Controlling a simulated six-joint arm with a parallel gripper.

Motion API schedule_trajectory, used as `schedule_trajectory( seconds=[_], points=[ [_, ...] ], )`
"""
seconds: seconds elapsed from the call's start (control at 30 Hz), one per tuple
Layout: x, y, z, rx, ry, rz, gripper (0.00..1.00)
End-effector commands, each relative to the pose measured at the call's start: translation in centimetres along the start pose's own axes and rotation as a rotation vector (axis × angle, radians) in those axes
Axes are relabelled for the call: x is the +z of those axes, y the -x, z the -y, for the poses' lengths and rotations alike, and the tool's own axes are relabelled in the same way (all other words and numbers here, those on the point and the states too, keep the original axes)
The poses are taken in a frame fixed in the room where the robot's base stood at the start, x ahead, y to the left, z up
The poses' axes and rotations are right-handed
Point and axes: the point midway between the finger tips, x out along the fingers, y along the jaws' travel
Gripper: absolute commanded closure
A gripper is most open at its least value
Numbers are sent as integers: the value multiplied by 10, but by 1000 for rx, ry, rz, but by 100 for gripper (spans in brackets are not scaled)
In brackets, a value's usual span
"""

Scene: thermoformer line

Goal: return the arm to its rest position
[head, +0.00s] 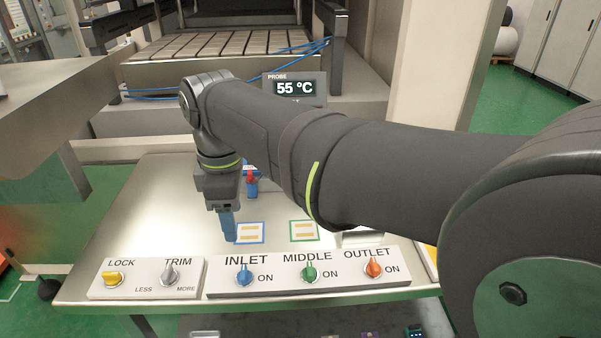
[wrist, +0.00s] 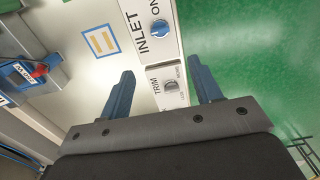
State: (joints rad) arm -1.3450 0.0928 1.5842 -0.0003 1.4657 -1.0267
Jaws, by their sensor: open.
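My arm reaches in from the right of the head view and bends down over the metal table (head: 130,225). My gripper (head: 228,238) points downward above the table, behind the knob panel and just left of the blue-framed square. In the wrist view my gripper (wrist: 162,92) shows two blue fingers spread wide apart with nothing between them. The floor and the table edge lie beyond the fingertips there. Part of the table and whatever stands behind the arm are hidden in the head view.
The knob panel (head: 300,285) has INLET, MIDDLE and OUTLET knobs; a LOCK and TRIM panel (head: 146,279) stands left of it. A blue-and-red device (wrist: 32,72) is close by. The table's left side is clear.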

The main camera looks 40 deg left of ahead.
Motion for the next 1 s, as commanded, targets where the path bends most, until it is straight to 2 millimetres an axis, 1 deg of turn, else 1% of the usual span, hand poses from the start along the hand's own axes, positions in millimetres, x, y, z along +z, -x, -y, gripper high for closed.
schedule_trajectory(
  seconds=[0.03,0.1,0.2,0.73,0.87,1.0],
  points=[
    [0,6,0,3,0,-2,42],
    [0,12,0,1,0,-1,42],
    [0,16,0,1,0,-1,42],
    [0,16,0,0,0,0,42],
    [0,12,0,-1,0,0,42],
    [0,-3,0,-2,0,1,42]
  ],
)
